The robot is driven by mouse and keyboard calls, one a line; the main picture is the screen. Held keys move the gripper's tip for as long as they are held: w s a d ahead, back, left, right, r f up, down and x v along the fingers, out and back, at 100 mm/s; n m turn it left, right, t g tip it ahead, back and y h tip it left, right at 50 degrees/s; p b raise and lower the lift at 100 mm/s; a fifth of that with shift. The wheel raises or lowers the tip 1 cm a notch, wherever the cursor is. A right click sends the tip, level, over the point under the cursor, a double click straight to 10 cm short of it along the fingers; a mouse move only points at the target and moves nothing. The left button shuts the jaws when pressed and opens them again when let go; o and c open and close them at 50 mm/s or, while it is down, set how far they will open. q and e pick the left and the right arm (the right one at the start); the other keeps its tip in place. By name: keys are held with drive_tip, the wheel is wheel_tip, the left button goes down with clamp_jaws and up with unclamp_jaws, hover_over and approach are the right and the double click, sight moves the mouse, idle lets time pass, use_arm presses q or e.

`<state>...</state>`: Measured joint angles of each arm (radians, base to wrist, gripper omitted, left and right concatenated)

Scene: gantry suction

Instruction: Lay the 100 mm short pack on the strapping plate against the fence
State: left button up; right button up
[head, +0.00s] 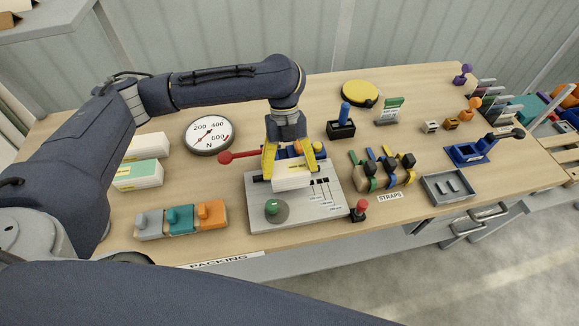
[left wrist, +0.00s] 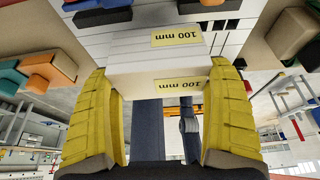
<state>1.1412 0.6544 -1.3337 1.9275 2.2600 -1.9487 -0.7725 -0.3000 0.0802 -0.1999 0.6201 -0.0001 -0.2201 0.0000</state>
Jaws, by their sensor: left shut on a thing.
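The 100 mm short pack (head: 292,180) is a white box with yellow "100 mm" labels. My left gripper (head: 290,165), with yellow fingers, is shut on it. In the left wrist view the pack (left wrist: 140,88) sits between both fingers (left wrist: 165,110). The gripper is over the grey strapping plate (head: 250,222), and the pack is at its back middle, near a dark bar (head: 262,178) that may be the fence. I cannot tell whether the pack touches the plate or the bar. The gripper hides part of the plate's back. My right gripper is not in view.
A red-knobbed lever (head: 228,158) sticks out left of the plate. A green button (head: 275,207) stands on its front and a red knob (head: 360,208) at its right corner. Coloured straps (head: 370,175) stand to the right. A round gauge (head: 208,135) and boxes (head: 138,175) lie left.

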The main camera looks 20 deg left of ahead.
sight(290, 174)
use_arm(q)
drive_tip(key=shift+f, duration=1.5)
idle(0.7)
drive_tip(key=o, duration=1.2)
drive_tip(key=shift+c, duration=0.2)
drive_tip(key=v, duration=1.2)
drive_tip(key=shift+w, duration=0.1)
